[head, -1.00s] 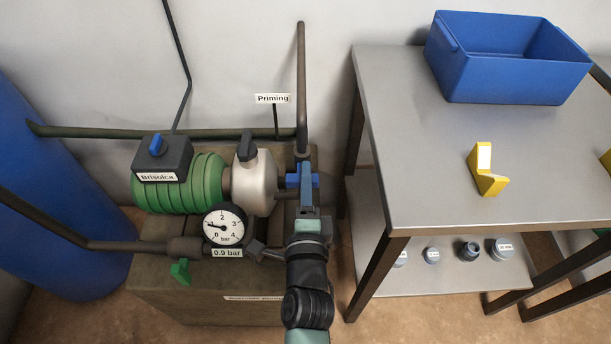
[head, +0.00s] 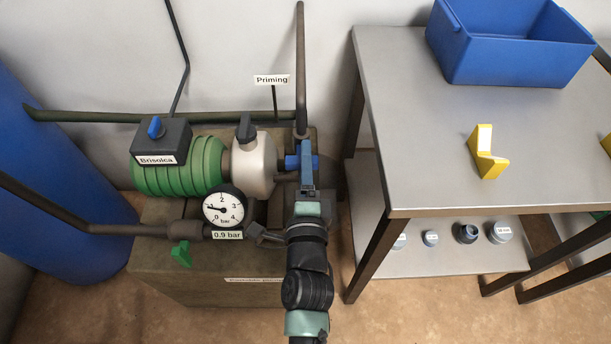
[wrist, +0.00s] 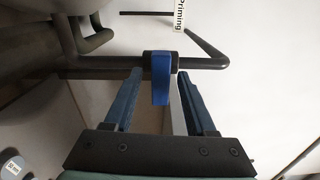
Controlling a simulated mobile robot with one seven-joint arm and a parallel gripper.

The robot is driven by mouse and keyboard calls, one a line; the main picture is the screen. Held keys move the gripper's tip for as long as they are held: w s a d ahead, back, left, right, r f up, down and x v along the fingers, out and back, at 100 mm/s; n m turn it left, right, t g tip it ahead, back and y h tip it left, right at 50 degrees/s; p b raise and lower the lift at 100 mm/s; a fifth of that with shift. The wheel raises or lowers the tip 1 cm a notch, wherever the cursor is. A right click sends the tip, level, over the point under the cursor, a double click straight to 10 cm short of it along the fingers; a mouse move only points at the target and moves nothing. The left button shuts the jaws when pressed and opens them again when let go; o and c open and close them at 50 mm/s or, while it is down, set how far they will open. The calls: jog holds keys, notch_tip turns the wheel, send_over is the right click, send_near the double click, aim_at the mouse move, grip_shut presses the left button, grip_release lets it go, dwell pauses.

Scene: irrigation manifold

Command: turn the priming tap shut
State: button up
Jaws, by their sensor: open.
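The priming tap has a blue handle (wrist: 160,80) on a dark pipe (wrist: 95,64). In the wrist view the handle crosses the pipe and points down towards my palm. In the head view the handle (head: 291,162) shows to either side of my fingers, which hide its middle. My gripper (wrist: 160,74) is open, with one blue finger on each side of the handle and a visible gap to both. In the head view my gripper (head: 306,150) reaches up over the tap. The "Priming" label (head: 271,79) stands behind it, up and to the left.
Left of the tap are the pump (head: 180,170), its black switch box (head: 160,140) and a gauge (head: 223,207) near 1 bar. A green lever (head: 181,254) sits lower left. A steel table (head: 420,130) at the right carries a blue bin (head: 510,60) and a yellow bracket (head: 486,152).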

jog(key=s+b, duration=0.1)
jog(key=s, duration=1.1)
jog(key=shift+s, duration=0.35)
